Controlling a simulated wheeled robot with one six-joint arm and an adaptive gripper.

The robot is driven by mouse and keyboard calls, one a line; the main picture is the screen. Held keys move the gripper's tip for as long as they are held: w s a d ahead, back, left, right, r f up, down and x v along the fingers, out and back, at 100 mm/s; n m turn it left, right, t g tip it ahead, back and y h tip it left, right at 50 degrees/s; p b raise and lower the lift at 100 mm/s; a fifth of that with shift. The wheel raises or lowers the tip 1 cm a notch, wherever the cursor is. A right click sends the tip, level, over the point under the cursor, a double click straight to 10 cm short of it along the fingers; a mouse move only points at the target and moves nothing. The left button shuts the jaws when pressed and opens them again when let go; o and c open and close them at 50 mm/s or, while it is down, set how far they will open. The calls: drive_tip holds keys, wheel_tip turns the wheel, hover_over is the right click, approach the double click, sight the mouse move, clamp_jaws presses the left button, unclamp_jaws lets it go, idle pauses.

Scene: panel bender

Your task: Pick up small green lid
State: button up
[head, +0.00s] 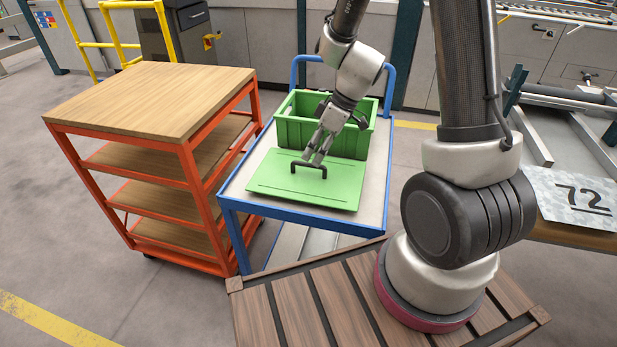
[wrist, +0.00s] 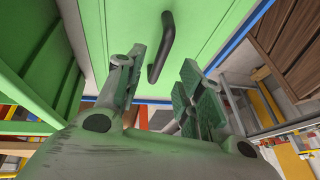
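The small green lid (head: 338,192) lies flat on the top of the blue-framed cart, in front of a green crate (head: 292,132). Its black handle (head: 309,169) stands up from the middle of the lid. My gripper (head: 315,157) points down over the lid, close to the handle. In the wrist view the lid (wrist: 205,18) fills the upper middle, and the handle (wrist: 162,46) shows between and just beyond my fingertips (wrist: 164,62). The fingers are apart with nothing between the pads. I cannot tell whether a finger touches the handle.
The green crate stands open right behind the lid, close to my gripper; its wall shows at left in the wrist view (wrist: 35,50). The blue cart (head: 300,214) has a raised rail at the back. An orange shelf cart with a wooden top (head: 150,95) stands close on the left.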

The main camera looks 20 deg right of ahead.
sight(310, 161)
drive_tip(key=x, duration=0.4)
drive_tip(key=shift+d, duration=0.1)
clamp_jaws()
drive_tip(key=shift+r, duration=0.1)
